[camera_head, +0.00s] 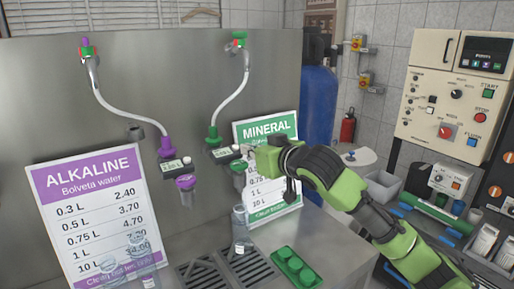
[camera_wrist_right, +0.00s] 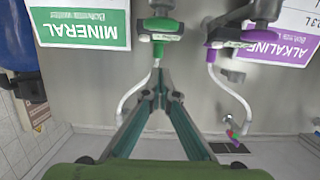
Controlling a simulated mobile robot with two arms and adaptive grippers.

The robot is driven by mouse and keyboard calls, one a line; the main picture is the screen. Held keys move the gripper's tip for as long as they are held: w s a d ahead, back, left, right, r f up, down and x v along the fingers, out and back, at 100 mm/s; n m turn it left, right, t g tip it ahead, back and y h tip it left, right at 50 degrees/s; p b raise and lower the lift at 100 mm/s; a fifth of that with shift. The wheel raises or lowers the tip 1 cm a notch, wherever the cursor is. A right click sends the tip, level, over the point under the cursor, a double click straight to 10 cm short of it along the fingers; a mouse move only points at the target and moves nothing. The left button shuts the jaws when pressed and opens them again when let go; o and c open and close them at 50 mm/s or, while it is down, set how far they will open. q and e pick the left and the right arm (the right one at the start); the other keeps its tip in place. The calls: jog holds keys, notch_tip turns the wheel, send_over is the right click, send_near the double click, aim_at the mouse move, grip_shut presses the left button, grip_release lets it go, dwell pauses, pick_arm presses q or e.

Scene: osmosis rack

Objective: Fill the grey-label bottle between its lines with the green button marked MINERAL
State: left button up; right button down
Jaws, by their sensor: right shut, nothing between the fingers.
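My right gripper (camera_head: 254,155) is shut and empty, close beside the green MINERAL dispenser. In the right wrist view its fingertips (camera_wrist_right: 161,76) meet below the dispenser in the picture. The green round button (camera_head: 238,166) sits beside the dispenser's small display box; it also shows in the wrist view (camera_wrist_right: 160,24). The gripper seems just short of it, but contact is hard to tell. A clear bottle (camera_head: 240,222) stands upright beneath the MINERAL side, on or beside the drain grate; its label colour and water level are too small to read. My left gripper is not in view.
The purple ALKALINE dispenser (camera_head: 167,147) and its button (camera_head: 186,182) are to the left. Clear bottles (camera_head: 143,258) stand before the ALKALINE sign (camera_head: 70,190). A green tray (camera_head: 295,267) lies right of the drain grates (camera_head: 203,274). Control panels fill the right side.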

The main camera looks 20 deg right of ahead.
aim_at(243, 169)
jog(key=p+x, duration=0.1)
jog(key=x, duration=0.2)
jog(key=shift+w+a, duration=0.1)
jog(key=shift+w, duration=0.2)
notch_tip(243, 169, down, 3)
jog(key=shift+r, duration=0.15)
jog(key=shift+f+p, duration=0.4)
jog(key=shift+f, duration=0.3)
jog(key=shift+f, duration=0.15)
